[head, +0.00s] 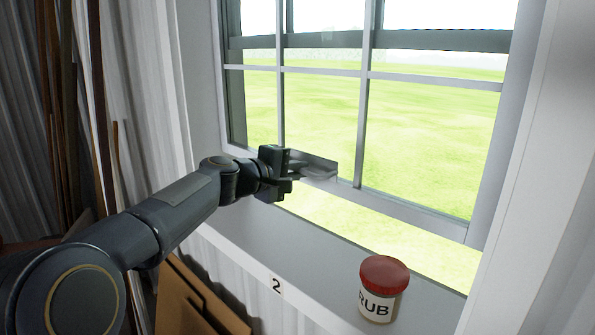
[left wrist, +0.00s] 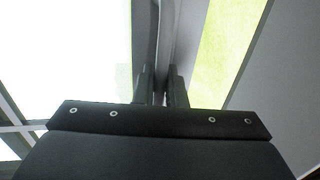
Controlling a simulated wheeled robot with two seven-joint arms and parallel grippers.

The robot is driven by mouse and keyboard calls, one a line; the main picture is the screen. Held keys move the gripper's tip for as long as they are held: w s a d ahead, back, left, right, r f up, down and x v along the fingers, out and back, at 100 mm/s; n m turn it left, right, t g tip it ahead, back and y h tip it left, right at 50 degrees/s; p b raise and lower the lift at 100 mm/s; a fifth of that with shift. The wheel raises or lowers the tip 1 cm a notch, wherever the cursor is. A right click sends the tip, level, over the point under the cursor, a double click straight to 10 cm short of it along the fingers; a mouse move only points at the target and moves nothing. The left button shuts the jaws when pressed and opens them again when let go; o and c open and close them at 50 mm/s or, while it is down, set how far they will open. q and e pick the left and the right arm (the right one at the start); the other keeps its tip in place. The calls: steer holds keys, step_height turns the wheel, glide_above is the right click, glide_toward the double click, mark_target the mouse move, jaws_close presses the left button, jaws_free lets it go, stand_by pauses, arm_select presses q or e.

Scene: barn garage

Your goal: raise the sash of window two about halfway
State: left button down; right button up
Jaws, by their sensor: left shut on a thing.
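Window two (head: 228,110) has a grey sash (head: 410,210) with thin bars, and bright grass shows through its panes. The sash's bottom rail stands a little above the sill (head: 320,245), with a strip of grass visible in the gap. A small grey lift handle (head: 322,170) sticks out from the bottom rail. My left gripper (head: 298,171) is shut on this handle. In the left wrist view, the fingers (left wrist: 160,88) close on a grey strip, and the grip point is partly hidden by the gripper body. My right gripper is not in view.
A jar with a red lid (head: 380,290), marked "RUB", stands on the sill at the right, below the sash. A "2" label (head: 276,284) is on the sill's front edge. Boards (head: 190,305) lean below the sill, and long planks (head: 65,110) stand at left.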

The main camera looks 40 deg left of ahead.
arm_select(q)
steer(key=c, duration=1.6)
jaws_free()
steer(key=b+v, duration=0.2)
steer(key=v, duration=0.6)
